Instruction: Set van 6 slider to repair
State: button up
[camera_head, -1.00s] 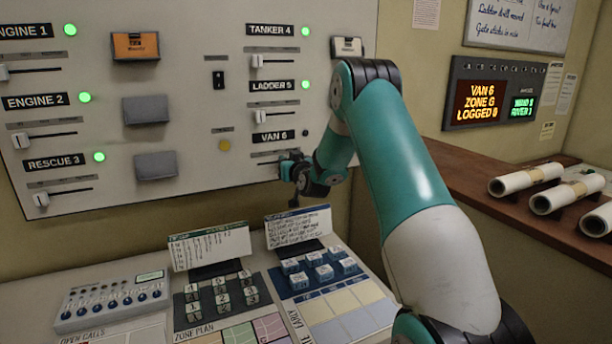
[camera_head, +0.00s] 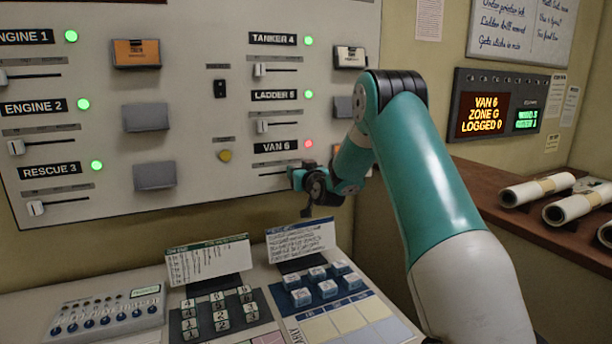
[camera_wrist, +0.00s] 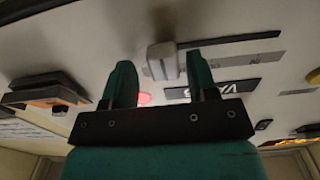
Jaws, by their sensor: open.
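The VAN 6 row, with its black label (camera_head: 276,147), is at the lower right of the wall panel. The lamp (camera_head: 308,144) beside it glows red, and this red lamp (camera_wrist: 144,98) also shows in the wrist view. My gripper (camera_head: 298,177) is at the right end of that row's slot and hides the knob in the head view. In the wrist view, the grey slider knob (camera_wrist: 162,62) stands between my two open fingers, nearer the left one. It is at the left end of its dark slot (camera_wrist: 235,40) in that tilted, upside-down picture. Whether a finger touches it is unclear.
TANKER 4 (camera_head: 260,70) and LADDER 5 (camera_head: 262,126) sliders sit above, with green lamps. A wall display (camera_head: 483,115) reads VAN 6, ZONE G, LOGGED 0. A sloped desk (camera_head: 90,280) with card holders and key blocks lies below; paper rolls (camera_head: 533,191) lie right.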

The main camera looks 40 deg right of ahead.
jog(key=b+v, duration=0.8)
jog(key=v, duration=0.9)
jog(key=shift+s+b, duration=0.15)
jog(key=shift+b, duration=0.2)
jog(key=s+a+f+n+g+y, duration=0.2)
jog(key=s+a+n+g+y, duration=0.3)
jog(key=a, duration=0.9)
jog(key=a+f+n+g+y, duration=0.25)
jog(key=a+y, duration=0.35)
jog(key=a, duration=0.8)
jog(key=s+a+f+n+g, duration=0.1)
jog(key=s+a+g, duration=0.1)
jog(key=s, duration=0.5)
jog(key=s+a+f+n+g, duration=0.1)
jog(key=s+a+g, duration=0.2)
jog(key=s, duration=0.3)
jog(key=s+a+f+n+g+h, duration=0.1)
jog(key=s+a+g, duration=0.2)
jog(key=s, duration=0.4)
jog(key=shift+s+f+g, duration=0.3)
jog(key=shift+g, duration=0.55)
